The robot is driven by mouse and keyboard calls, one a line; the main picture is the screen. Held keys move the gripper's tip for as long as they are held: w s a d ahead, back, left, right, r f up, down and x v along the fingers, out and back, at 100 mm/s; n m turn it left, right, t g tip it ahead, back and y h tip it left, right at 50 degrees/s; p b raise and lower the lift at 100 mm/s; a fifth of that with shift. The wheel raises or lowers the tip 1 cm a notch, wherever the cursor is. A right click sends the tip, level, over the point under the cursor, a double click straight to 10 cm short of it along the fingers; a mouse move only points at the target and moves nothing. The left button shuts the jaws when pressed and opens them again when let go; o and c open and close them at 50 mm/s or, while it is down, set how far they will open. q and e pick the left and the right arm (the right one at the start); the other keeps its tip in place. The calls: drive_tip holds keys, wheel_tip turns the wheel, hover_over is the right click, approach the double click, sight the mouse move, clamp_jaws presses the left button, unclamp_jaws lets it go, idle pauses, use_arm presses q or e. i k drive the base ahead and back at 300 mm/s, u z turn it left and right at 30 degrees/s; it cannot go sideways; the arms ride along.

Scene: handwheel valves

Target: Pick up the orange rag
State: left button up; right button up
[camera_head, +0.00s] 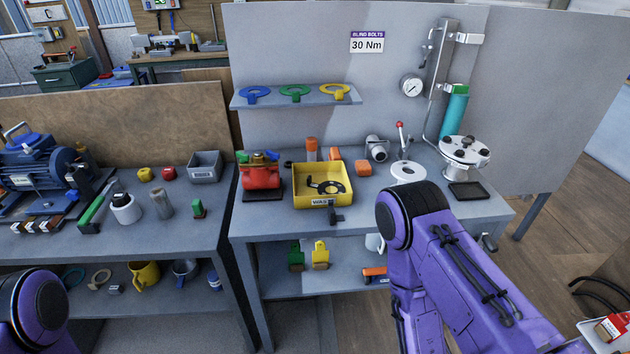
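I cannot single out a rag for certain among the orange items. Another orange-red item (374,272) lies on the lower shelf, partly hidden by my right arm. My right arm crosses the front right of the bench, and its gripper is out of view. Only a joint of my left arm shows at the bottom left; its gripper is also out of view.
The yellow tray (312,200) holds a dark curved part. A red valve (262,172) stands left of it. A flanged fitting (464,152) and a green cylinder (454,110) stand at the right. A left bench (140,236) carries a blue motor (45,162).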

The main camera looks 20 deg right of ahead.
sight(364, 167)
drive_tip(key=z, duration=1.25)
